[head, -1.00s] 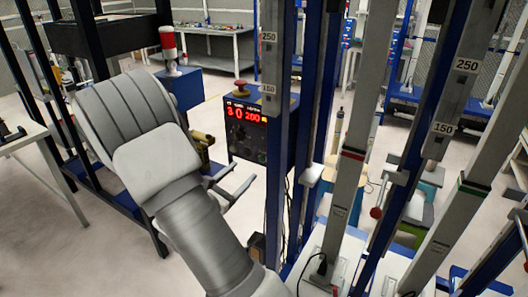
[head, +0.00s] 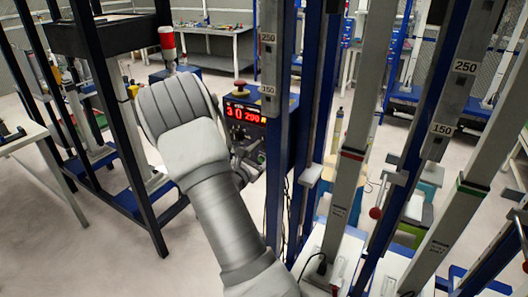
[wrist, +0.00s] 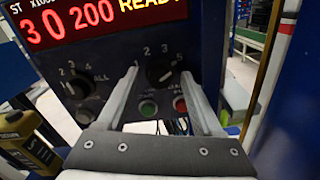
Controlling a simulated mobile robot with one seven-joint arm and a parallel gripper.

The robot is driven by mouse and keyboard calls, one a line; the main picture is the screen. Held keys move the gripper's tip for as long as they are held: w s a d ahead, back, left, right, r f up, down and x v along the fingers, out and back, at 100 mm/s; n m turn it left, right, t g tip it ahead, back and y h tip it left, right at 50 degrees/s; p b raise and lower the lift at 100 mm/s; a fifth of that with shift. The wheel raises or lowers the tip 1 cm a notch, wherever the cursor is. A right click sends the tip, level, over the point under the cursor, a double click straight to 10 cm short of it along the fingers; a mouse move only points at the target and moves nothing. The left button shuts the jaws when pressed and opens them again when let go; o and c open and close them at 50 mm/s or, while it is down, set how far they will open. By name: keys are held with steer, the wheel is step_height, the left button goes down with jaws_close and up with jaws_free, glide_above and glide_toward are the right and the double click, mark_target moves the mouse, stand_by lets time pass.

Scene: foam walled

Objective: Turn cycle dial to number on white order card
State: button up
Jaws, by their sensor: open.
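The control panel (head: 246,115) hangs on a blue post; its red display reads 30 and 200. In the wrist view, two black dials show below the display. The left dial (wrist: 80,87) has numbers and ALL around it; the right dial (wrist: 160,72) has numbers up to 5. I cannot tell from a label which is the cycle dial. My gripper (wrist: 160,76) is open, its fingers on either side of the right dial; contact cannot be told. In the head view my gripper (head: 247,152) is at the panel's lower part. I cannot make out the white order card.
A green button (wrist: 148,108) and a red button (wrist: 181,104) sit below the right dial, between the fingers. A red emergency knob (head: 240,85) tops the panel. Blue and grey posts crowd the right.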

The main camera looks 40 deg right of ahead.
jaws_close()
steer(key=shift+n+p, duration=0.35)
steer(key=shift+n, duration=0.05)
steer(key=shift+w+a+f+n+p, duration=0.1)
steer(key=shift+n+p, duration=2.6)
steer(key=shift+n, duration=1)
steer(key=shift+w+n+p, duration=0.1)
steer(key=shift+n+p, duration=2.6)
steer(key=shift+n, duration=1)
jaws_free()
